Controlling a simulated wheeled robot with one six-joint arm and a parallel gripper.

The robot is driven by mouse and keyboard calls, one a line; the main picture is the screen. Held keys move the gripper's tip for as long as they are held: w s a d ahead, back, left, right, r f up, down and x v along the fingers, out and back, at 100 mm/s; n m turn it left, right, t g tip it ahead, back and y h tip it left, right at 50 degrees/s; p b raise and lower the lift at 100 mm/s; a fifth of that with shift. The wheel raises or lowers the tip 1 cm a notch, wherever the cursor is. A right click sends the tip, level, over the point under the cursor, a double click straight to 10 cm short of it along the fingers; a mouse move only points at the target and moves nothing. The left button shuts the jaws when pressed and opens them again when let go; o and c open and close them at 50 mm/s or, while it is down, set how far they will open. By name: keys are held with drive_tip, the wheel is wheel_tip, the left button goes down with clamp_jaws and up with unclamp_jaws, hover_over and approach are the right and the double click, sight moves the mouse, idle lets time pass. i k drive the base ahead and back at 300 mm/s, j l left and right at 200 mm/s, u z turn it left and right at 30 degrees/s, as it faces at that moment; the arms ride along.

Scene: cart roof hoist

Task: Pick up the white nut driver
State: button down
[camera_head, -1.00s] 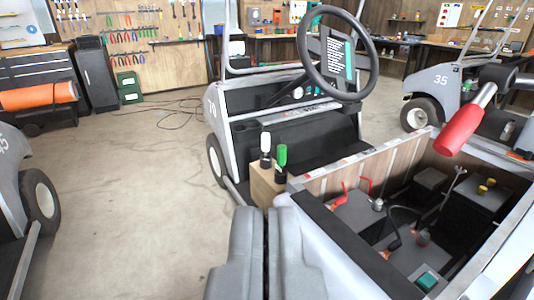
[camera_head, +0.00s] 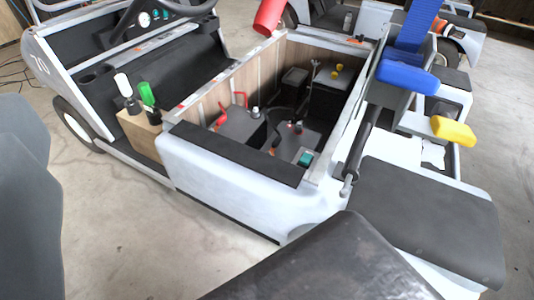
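The white nut driver (camera_head: 122,85) has a white grip with a black lower part. It stands upright, slightly tilted, in a light wooden block (camera_head: 141,133) beside the cart's black floor well. A green-handled driver (camera_head: 147,94) stands close to its right in the same block. Their lower ends are hidden in the block. I cannot make out my gripper in this view, so its place relative to the white driver does not show.
The cart's open bay (camera_head: 213,98) holds batteries and cables. A raised red grip (camera_head: 269,16), a blue-handled part (camera_head: 407,77) and a yellow one (camera_head: 453,131) lie beyond. A grey shape (camera_head: 22,200) and a dark worn surface (camera_head: 325,262) fill the near edges. Bare floor (camera_head: 130,230) lies between.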

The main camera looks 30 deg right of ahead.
sight(122, 81)
drive_tip(key=i+j, duration=0.15)
drive_tip(key=i, duration=0.3)
drive_tip(key=i+j, duration=0.2)
drive_tip(key=i, duration=0.3)
drive_tip(key=i+j, duration=0.15)
drive_tip(key=i, duration=0.3)
drive_tip(key=i+j+z, duration=0.1)
drive_tip(key=i, duration=0.35)
drive_tip(key=i+j, duration=0.3)
drive_tip(key=i, duration=0.15)
